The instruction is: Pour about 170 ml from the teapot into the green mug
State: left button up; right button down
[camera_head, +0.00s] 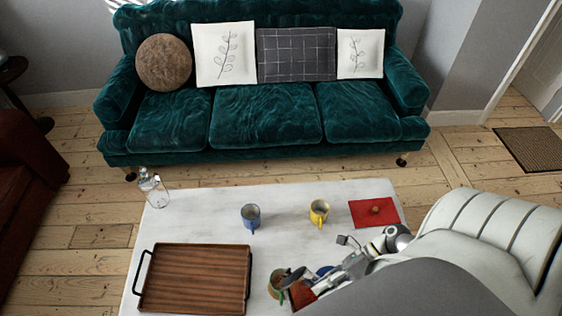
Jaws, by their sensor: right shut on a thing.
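The green mug (274,291) stands near the front of the white table, right of the wooden tray. It shows only in part, with a dark thing over its mouth. A red-brown body (301,295), which looks like the teapot, is close against the mug's right side in the picture. My right gripper (322,286) comes in from the right and is shut on this teapot. My arm and gripper hide much of it, so its tilt and any liquid stream cannot be made out. My left gripper is not in view.
On the white table (205,222) stand a blue mug (251,217), a yellow mug (319,213), a glass jug (153,190) and a wooden tray (195,278). Something blue (324,270) shows behind my gripper. A green sofa (265,117) stands behind.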

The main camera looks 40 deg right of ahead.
jog(key=shift+r, duration=0.25)
jog(key=shift+w+r+g, duration=0.2)
jog(key=shift+r+g, duration=0.05)
jog(key=shift+g, duration=0.05)
dwell(0.7)
jog(key=shift+w+r+m+p, duration=0.2)
jog(key=shift+w+m+p, duration=0.1)
jog(key=shift+w+p, duration=0.35)
